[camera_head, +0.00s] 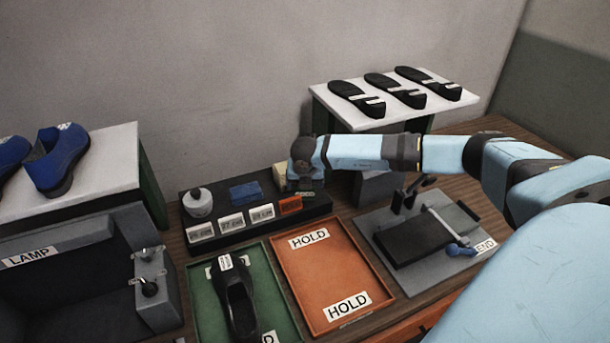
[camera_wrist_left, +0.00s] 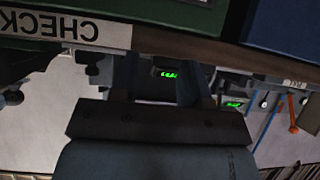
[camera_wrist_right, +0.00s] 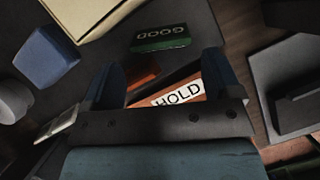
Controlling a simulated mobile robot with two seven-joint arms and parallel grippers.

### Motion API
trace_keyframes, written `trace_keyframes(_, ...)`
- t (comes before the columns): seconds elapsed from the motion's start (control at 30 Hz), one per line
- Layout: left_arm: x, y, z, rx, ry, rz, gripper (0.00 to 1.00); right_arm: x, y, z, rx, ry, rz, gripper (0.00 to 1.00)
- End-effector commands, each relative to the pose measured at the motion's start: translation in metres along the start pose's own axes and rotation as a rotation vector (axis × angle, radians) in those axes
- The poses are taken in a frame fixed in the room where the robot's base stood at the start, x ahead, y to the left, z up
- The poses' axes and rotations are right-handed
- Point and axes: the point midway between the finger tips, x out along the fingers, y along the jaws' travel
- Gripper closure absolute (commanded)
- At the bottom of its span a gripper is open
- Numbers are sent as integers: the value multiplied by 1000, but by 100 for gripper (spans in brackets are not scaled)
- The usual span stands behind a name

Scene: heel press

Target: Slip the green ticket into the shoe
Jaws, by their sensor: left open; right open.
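The green ticket (camera_wrist_right: 165,43), marked GOOD, lies on the dark rack (camera_head: 270,231), ahead of my right gripper (camera_wrist_right: 163,72) in the right wrist view. That gripper is open and empty, with the ticket beyond its fingertips and apart from them. In the head view my right gripper (camera_head: 305,183) hangs over the rack's right end and mostly hides what is under it. The black shoe (camera_head: 240,300) lies in the green tray (camera_head: 278,300), with a white tag at its far end. My left gripper (camera_wrist_left: 157,80) shows only in its wrist view, open and empty.
The orange HOLD tray (camera_head: 330,265) is empty. A grey press-like fixture (camera_head: 420,240) stands right. A lamp box (camera_head: 75,275) stands left.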

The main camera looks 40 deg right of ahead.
Motion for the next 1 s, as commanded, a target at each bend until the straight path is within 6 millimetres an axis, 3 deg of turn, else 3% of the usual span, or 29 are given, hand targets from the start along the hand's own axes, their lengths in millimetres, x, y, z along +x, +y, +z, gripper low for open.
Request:
trace_keyframes(0.3,9,4,13,1,-5,10,58,-53,0,0,0,-1,2,16)
trace_keyframes(0.33,9,4,13,1,-5,11,58,-56,0,0,-1,-1,2,14)
trace_keyframes(0.4,10,4,13,1,-4,12,58,-60,0,0,-8,0,0,0)
trace_keyframes(0.53,12,5,15,2,-1,13,58,-63,1,-1,-122,0,1,0)
trace_keyframes(0.67,16,4,21,2,1,13,58,-64,2,-1,-403,0,1,0)
trace_keyframes(1.0,29,4,42,2,0,13,58,-72,4,0,-1360,2,4,0)
